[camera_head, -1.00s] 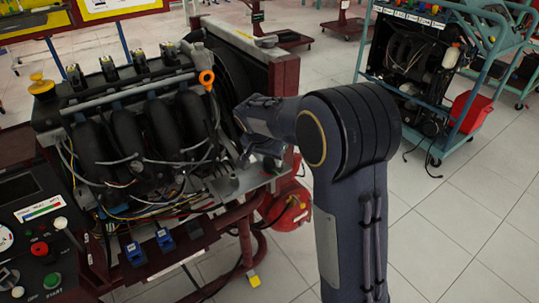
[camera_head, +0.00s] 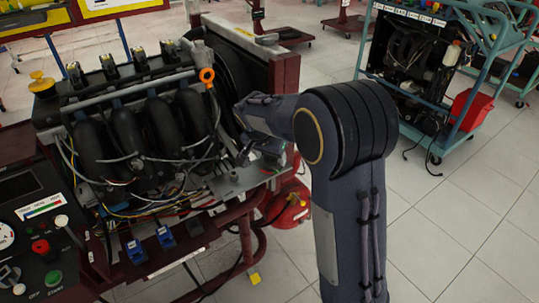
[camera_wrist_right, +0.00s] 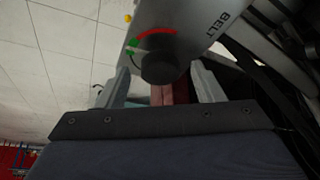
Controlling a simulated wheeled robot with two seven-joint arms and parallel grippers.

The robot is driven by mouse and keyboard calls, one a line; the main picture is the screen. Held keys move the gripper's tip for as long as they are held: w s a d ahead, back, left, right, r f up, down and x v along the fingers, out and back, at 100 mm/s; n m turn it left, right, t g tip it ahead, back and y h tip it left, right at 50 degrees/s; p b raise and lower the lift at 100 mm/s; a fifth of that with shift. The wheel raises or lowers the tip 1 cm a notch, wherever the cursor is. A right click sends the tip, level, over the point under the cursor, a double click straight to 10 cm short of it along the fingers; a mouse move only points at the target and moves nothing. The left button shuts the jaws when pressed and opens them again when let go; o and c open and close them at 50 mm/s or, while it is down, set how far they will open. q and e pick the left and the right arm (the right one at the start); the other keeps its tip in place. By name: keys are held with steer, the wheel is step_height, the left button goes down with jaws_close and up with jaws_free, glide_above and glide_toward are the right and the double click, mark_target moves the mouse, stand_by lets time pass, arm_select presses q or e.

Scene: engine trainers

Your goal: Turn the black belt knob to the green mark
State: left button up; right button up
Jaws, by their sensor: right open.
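The black belt knob (camera_wrist_right: 160,69) sits on a grey metal panel (camera_wrist_right: 190,22) lettered BELT in the right wrist view. Beside it is a curved scale with a red arc (camera_wrist_right: 155,33) and green marks (camera_wrist_right: 131,47) at its left end. My right gripper (camera_wrist_right: 160,75) is open, with one finger to each side of the knob in the picture. I cannot tell whether either finger touches it. In the head view my right gripper (camera_head: 250,150) is at the right end of the engine (camera_head: 140,130), over a grey plate (camera_head: 238,180); the knob is not discernible there. My left gripper is not in view.
A control panel (camera_head: 40,235) with buttons stands at the left. A red round container (camera_head: 290,208) hangs below the engine frame. A blue-green trolley (camera_head: 462,105) with another engine stands at the back right.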

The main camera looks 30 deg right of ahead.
steer(key=p+v, duration=0.2)
steer(key=v, duration=0.5)
steer(key=shift+a+r, duration=0.2)
steer(key=shift+r, duration=0.15)
steer(key=shift+s, duration=0.1)
steer(key=s+a+f+n+t+y, duration=0.15)
steer(key=s+a+n+y, duration=0.3)
steer(key=s, duration=0.95)
steer(key=s+a+n+t+y, duration=0.25)
steer(key=s+n, duration=0.25)
steer(key=s, duration=0.8)
step_height(320, 180, up, 18)
steer(key=a+g+p, duration=0.1)
steer(key=p, duration=1.7)
steer(key=shift+s+r, duration=0.15)
steer(key=shift+s, duration=0.3)
steer(key=shift+a, duration=0.1)
